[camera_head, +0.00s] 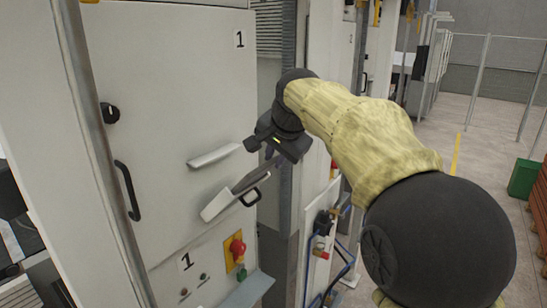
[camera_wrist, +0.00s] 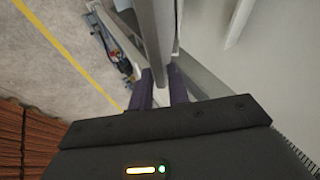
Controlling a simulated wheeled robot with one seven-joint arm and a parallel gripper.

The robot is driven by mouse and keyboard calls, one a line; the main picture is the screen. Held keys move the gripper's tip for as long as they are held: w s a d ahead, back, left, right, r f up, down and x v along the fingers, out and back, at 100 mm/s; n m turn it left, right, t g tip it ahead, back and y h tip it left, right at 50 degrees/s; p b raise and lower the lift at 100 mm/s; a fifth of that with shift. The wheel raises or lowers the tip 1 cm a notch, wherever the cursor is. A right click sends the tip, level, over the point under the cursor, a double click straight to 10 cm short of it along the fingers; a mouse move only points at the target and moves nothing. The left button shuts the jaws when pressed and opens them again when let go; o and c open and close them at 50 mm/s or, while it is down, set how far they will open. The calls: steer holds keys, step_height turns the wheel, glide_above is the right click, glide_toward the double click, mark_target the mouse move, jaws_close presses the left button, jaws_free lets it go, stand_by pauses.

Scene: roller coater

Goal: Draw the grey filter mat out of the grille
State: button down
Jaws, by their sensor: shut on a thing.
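My gripper (camera_head: 272,152) is in front of the white cabinet, beside the right edge of the panel marked 1. In the wrist view its two dark fingers (camera_wrist: 162,92) are closed on a long, narrow grey piece (camera_wrist: 154,40). This looks like the grey filter mat seen nearly edge-on, running away from the fingers. In the head view a grey strip (camera_head: 254,177) slopes down and left from just below the gripper. Louvred slats of a grille (camera_head: 268,30) show high up behind the panel edge. I cannot tell whether the mat still touches a grille.
A pale ledge (camera_head: 215,156) juts from the cabinet panel (camera_head: 180,90) left of the gripper. A red stop button (camera_head: 238,247) on yellow sits lower down. A black door handle (camera_head: 127,190) is at left. Open floor (camera_head: 485,150) lies to the right, with a green bin (camera_head: 523,178).

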steer(key=shift+s+d+r+p, duration=0.4)
steer(key=shift+d+r, duration=0.1)
steer(key=shift+r, duration=0.2)
steer(key=shift+s+d+r+p, duration=0.35)
steer(key=shift+d+r, duration=0.15)
steer(key=shift+r, duration=0.15)
steer(key=shift+s+d+r+p, duration=0.3)
steer(key=shift+s+d+r, duration=0.15)
steer(key=shift+r, duration=0.25)
steer(key=shift+d, duration=0.1)
steer(key=s+d+r, duration=0.2)
steer(key=s+d, duration=0.2)
steer(key=d, duration=0.2)
steer(key=shift+s+b, duration=0.3)
steer(key=shift+s, duration=0.1)
stand_by(0.8)
steer(key=shift+d+f, duration=0.1)
